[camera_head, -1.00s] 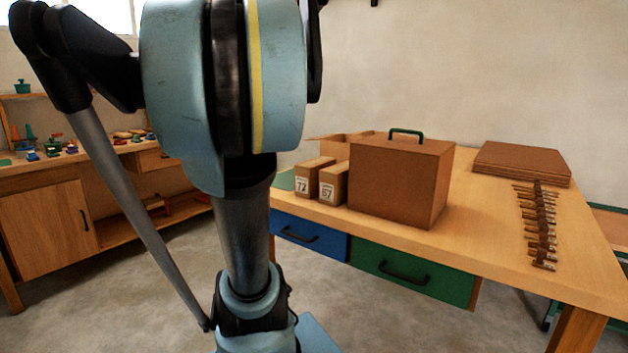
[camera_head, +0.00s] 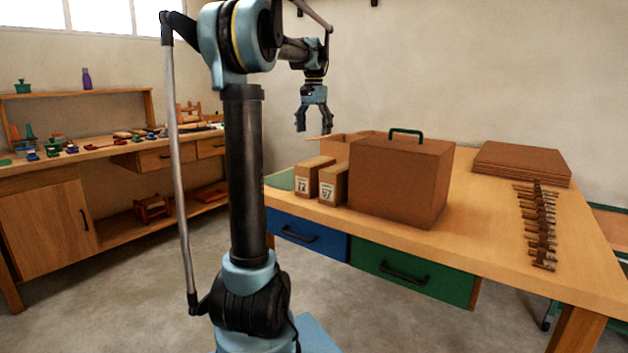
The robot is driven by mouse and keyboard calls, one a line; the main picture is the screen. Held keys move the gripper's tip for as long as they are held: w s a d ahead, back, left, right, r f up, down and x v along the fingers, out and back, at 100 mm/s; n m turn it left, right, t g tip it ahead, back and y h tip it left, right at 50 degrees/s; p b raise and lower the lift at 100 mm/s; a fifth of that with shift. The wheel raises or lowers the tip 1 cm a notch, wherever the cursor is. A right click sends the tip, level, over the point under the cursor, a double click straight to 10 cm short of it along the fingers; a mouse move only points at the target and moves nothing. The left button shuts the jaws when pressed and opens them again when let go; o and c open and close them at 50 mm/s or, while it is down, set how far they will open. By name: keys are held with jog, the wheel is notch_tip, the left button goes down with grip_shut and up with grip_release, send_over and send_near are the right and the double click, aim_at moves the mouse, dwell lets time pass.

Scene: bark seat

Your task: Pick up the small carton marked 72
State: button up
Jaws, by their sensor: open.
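The small carton marked 72 (camera_head: 303,184) is a brown box with a white label, standing on the left part of the wooden table (camera_head: 480,245). A second small carton, marked 67 (camera_head: 328,188), stands close at its right. My gripper (camera_head: 314,130) is open and empty. It points downward in the air, above and behind the small cartons in the picture, near the flaps of an open box.
A large brown box with a green handle (camera_head: 398,183) stands right of the cartons. An open brown box (camera_head: 345,147) is behind them. Flat cardboard (camera_head: 520,163) and a row of small brown pieces (camera_head: 540,225) lie at the right. The table's front middle is clear.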

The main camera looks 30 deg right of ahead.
aim_at(316, 161)
jog(key=f, duration=0.8)
jog(key=d+f, duration=0.1)
jog(key=f, duration=0.2)
jog(key=shift+f, duration=0.4)
jog(key=shift+s+a+f, duration=0.1)
jog(key=shift+s+f, duration=0.05)
jog(key=shift+f, duration=1.25)
jog(key=shift+s+f, duration=0.15)
jog(key=shift+f, duration=1.2)
jog(key=c, duration=1.4)
